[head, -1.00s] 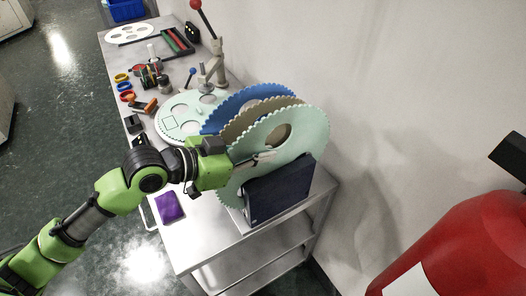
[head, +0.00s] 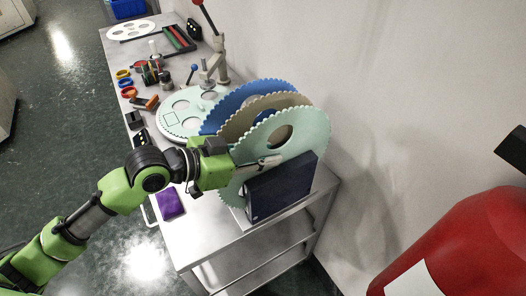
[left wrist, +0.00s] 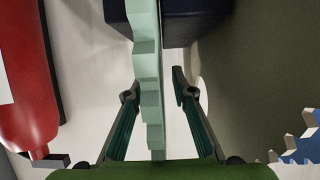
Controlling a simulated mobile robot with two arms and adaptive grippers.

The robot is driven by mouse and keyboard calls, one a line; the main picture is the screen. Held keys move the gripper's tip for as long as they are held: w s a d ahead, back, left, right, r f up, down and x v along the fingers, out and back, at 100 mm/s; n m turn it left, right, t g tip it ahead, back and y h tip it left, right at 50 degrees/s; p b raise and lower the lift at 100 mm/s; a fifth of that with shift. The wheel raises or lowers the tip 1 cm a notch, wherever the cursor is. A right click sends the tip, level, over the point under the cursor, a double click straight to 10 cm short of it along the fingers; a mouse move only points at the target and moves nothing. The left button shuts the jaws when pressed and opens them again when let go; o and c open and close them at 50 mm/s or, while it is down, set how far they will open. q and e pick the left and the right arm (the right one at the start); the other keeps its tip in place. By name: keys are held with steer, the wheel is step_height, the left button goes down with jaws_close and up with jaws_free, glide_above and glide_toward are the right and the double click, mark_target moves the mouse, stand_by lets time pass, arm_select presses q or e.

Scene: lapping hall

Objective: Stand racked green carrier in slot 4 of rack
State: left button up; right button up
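The pale green carrier (head: 308,130), a toothed disc with a round hole, stands on edge at the front of the rack (head: 282,190), whose dark blue end wall shows. An olive-brown carrier (head: 237,122) and a blue carrier (head: 226,112) stand behind it. My left gripper (head: 270,163) is at the green carrier's near side. In the left wrist view its two fingers (left wrist: 155,95) are apart, one on each side of the green carrier's toothed edge (left wrist: 150,75), with visible gaps. Slot numbers and the carrier's seat are hidden. My right gripper is not in view.
The steel table (head: 190,235) carries a purple item (head: 170,204), a pale round plate (head: 180,118), a lever press (head: 216,65) and several small tools. A wall stands close on the right, with a red fire extinguisher (head: 470,235) at lower right.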

arm_select(q)
steer(key=v, duration=1)
steer(key=shift+s+a, duration=0.1)
steer(key=shift+a, duration=0.1)
steer(key=shift+v, duration=0.85)
steer(key=shift+d+r, duration=0.1)
steer(key=shift+r, duration=0.05)
